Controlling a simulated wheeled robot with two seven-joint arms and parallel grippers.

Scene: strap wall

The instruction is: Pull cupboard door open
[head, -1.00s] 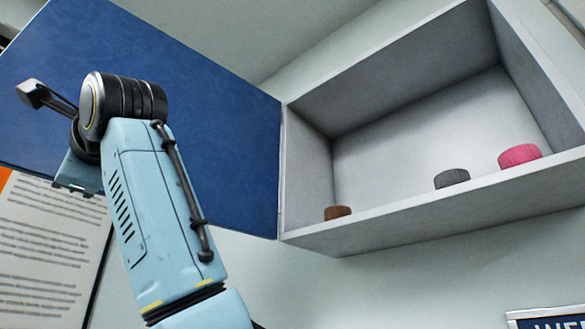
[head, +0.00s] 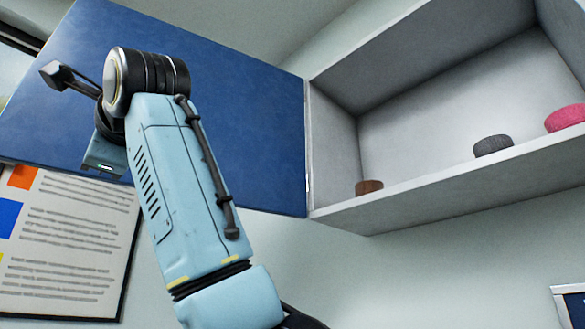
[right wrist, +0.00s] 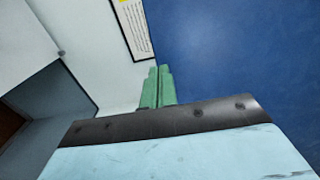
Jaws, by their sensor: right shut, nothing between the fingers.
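The blue cupboard door (head: 240,110) stands wide open, swung out to the left of the grey cupboard (head: 335,215) in the head view. My right arm reaches up in front of the door and hides part of it. In the right wrist view my right gripper (right wrist: 158,72) shows as two green fingers, shut together and empty. They lie near the edge of the blue door (right wrist: 230,50); I cannot tell whether they touch it. In the head view the right fingers are hidden. My left gripper is not in view.
Inside the cupboard are a brown round item (head: 369,187), a dark grey one (head: 493,145) and a pink one (head: 567,118). A framed notice (head: 70,245) hangs on the wall below the door. Another sign (head: 572,305) shows at the lower right.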

